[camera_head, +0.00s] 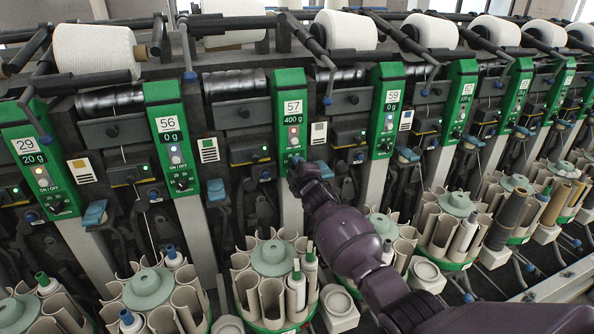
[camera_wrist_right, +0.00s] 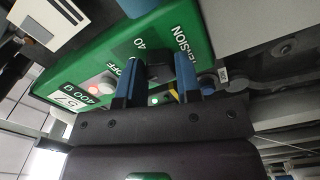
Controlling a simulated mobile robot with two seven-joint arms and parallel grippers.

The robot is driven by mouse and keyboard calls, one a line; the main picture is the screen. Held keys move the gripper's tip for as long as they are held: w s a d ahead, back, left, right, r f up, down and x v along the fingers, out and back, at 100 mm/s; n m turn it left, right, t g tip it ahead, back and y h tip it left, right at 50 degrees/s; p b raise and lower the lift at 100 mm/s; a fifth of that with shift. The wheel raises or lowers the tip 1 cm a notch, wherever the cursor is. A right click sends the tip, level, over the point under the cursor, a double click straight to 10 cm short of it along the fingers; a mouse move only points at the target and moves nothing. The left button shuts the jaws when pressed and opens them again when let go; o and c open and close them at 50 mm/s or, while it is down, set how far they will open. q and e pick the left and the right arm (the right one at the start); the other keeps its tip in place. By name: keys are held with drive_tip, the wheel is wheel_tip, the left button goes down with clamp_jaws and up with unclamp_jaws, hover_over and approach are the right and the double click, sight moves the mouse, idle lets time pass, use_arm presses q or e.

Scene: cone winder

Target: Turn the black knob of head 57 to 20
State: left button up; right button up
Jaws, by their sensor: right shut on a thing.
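Head 57 (camera_head: 292,115) is a green panel left of centre in the head view, with a label reading 57 and 400 g. Its lower part is covered by my right gripper (camera_head: 296,163), so its knob is hidden there. In the right wrist view the same green panel (camera_wrist_right: 183,28) appears turned over, with the lettering TENSION, 40 and OFF. The black knob (camera_wrist_right: 157,60) sits between the two blue-padded fingers of my right gripper (camera_wrist_right: 158,82), which is shut on it. The knob's pointer cannot be made out. My left gripper is out of view.
Neighbouring green heads stand close by, 56 (camera_head: 170,130) at left and 59 (camera_head: 387,110) at right. White yarn cones (camera_head: 345,32) sit above. Round holders with beige tubes (camera_head: 272,290) stand below.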

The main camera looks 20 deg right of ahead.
drive_tip(key=n, duration=0.4)
drive_tip(key=shift+n+b, duration=0.35)
drive_tip(key=shift+n, duration=0.05)
idle(0.4)
drive_tip(key=o, duration=0.7)
drive_tip(key=shift+o, duration=1.1)
